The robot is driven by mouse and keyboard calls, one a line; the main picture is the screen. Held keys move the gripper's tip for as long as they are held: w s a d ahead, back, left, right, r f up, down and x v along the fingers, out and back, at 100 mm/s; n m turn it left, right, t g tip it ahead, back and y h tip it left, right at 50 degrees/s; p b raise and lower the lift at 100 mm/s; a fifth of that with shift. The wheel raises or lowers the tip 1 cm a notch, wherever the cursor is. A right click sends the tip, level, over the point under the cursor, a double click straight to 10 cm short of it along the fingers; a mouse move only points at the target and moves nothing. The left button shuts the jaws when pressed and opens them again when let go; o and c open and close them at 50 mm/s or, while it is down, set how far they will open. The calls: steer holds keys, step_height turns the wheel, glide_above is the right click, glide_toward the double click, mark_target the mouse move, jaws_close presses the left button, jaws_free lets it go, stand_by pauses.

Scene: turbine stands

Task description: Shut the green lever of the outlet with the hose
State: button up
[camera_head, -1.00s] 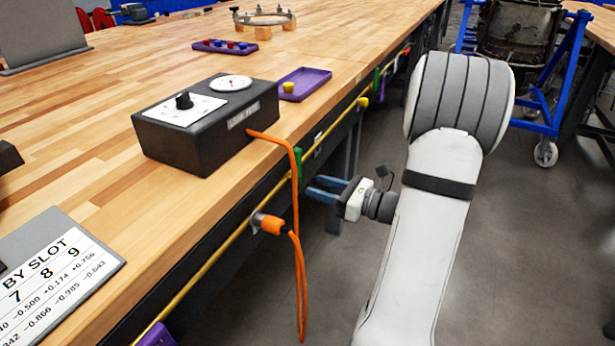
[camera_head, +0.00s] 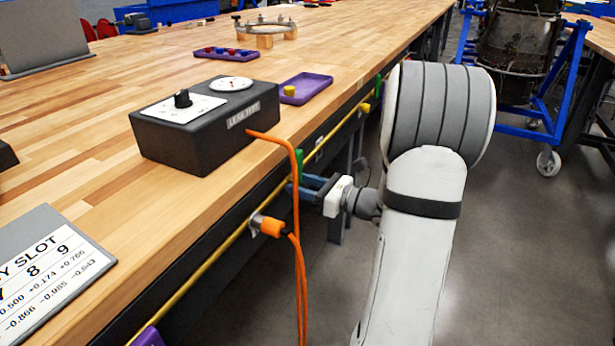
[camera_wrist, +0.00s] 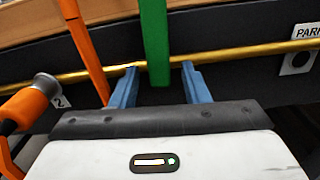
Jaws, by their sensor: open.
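The green lever (camera_wrist: 154,42) stands upright in the wrist view, in front of the yellow pipe. My gripper (camera_wrist: 160,68) is open, with its two blue fingers just below the lever, one toward each side of it. Contact with the lever cannot be told. In the head view my gripper (camera_head: 299,188) is at the bench's front edge, and the green lever (camera_head: 299,160) shows just above the fingers. An orange hose plug (camera_head: 270,227) sits in an outlet left of the gripper; it also shows in the wrist view (camera_wrist: 28,105), beside a label "2".
An orange hose (camera_head: 296,190) hangs down close to the lever and fingers. The yellow pipe (camera_head: 215,259) runs along the bench edge. A black leak-test box (camera_head: 205,125) and purple tray (camera_head: 304,86) stand on the bench.

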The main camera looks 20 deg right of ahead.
steer(key=shift+w+a, duration=0.15)
steer(key=shift+w, duration=0.05)
stand_by(0.6)
jaws_close()
steer(key=shift+f, duration=0.1)
stand_by(0.4)
steer(key=shift+o, duration=1.2)
jaws_free()
